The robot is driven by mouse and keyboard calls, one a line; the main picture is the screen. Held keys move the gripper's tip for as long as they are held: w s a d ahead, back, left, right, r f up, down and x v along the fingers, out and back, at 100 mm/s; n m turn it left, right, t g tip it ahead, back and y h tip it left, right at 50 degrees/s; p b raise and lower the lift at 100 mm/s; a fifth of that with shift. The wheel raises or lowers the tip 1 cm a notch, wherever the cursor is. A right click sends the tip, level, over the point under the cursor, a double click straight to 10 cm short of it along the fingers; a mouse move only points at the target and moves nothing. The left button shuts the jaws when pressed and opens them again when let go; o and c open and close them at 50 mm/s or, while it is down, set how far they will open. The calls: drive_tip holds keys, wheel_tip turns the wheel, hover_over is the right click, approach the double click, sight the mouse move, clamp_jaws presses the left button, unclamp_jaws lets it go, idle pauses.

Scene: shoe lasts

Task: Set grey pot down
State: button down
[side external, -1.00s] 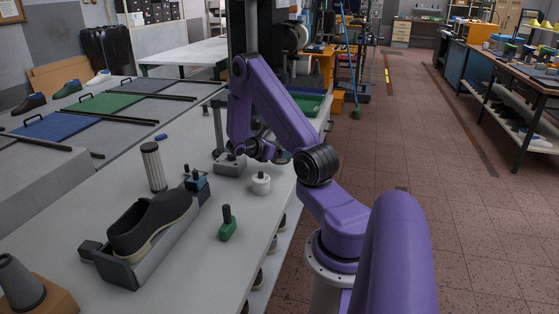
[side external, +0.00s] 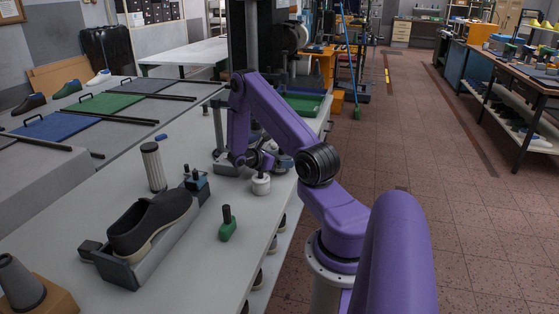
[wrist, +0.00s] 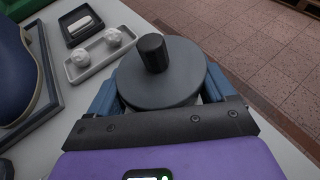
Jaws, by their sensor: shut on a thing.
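The grey pot (wrist: 185,82) shows in the wrist view as a wide dark grey round top with a black knob. My gripper (wrist: 160,92) is shut on it, with one blue finger on each side. The pot hides what is right under it. In the side view my gripper (side external: 266,160) is low over the far right part of the bench, behind the white pot with a knob (side external: 261,185). My arm partly hides the held pot there, and I cannot tell if its bottom touches the bench.
A green pot (side external: 228,224) and a dark shoe in a grey holder (side external: 135,275) stand nearer on the bench. A grey post stand (side external: 222,167) is left of my gripper. The wrist view shows a tray (wrist: 95,67) with two white round things. The bench edge is close on the right.

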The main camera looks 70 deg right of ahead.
drive_tip(key=shift+f, duration=0.1)
unclamp_jaws()
drive_tip(key=shift+w+a+r, duration=0.15)
drive_tip(key=shift+a+r, duration=0.05)
drive_tip(key=shift+r, duration=0.05)
drive_tip(key=v, duration=1.1)
drive_tip(key=shift+a+r, duration=0.15)
drive_tip(key=shift+a, duration=0.1)
drive_tip(key=shift+w, duration=0.1)
